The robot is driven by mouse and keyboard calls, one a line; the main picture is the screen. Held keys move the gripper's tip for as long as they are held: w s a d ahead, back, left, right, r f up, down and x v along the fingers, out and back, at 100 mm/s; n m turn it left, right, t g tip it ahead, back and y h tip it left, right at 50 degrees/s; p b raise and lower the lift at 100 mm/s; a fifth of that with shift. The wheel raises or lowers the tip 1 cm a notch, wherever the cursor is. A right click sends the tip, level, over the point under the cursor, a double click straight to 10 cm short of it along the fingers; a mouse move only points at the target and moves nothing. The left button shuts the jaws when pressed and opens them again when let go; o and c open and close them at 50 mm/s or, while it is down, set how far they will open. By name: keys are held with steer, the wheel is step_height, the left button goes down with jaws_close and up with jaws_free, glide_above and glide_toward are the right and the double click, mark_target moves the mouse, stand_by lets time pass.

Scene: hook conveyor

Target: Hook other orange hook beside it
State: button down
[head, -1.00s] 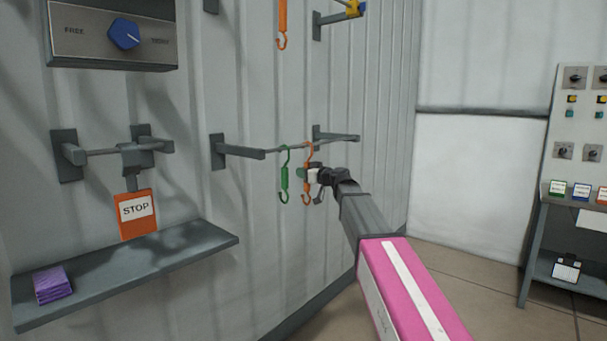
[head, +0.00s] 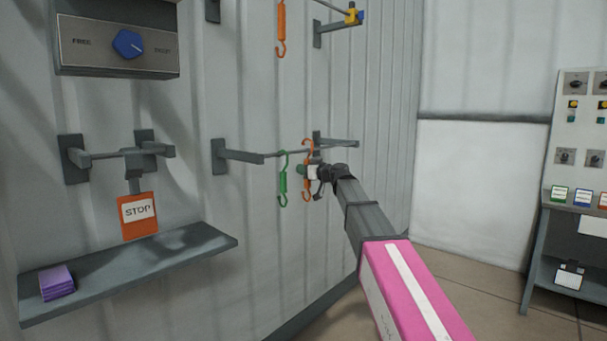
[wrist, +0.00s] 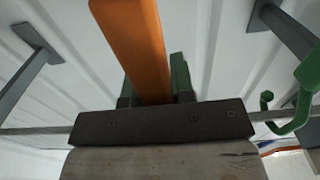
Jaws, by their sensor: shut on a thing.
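An orange hook (head: 307,173) is at the bar in the middle of the wall, with its curved top at the bar's height. My gripper (head: 309,172) is shut on this hook's body; the wrist view shows the orange shaft (wrist: 138,45) between the green fingers. I cannot tell whether the hook's top rests on the bar. A green hook (head: 283,178) hangs on the same bar (head: 270,155), just left of the orange one. Another orange hook (head: 281,28) hangs higher up, its top cut off by the frame edge.
A second bar at the upper right carries a yellow and blue piece (head: 353,16). A STOP sign (head: 137,214) hangs on the left rail. A shelf (head: 190,258) with purple blocks (head: 57,283) is below. A control panel (head: 572,135) stands at the right.

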steer(key=v, duration=1.4)
steer(key=shift+r, duration=0.3)
stand_by(0.9)
steer(key=shift+s+d, duration=0.1)
stand_by(0.7)
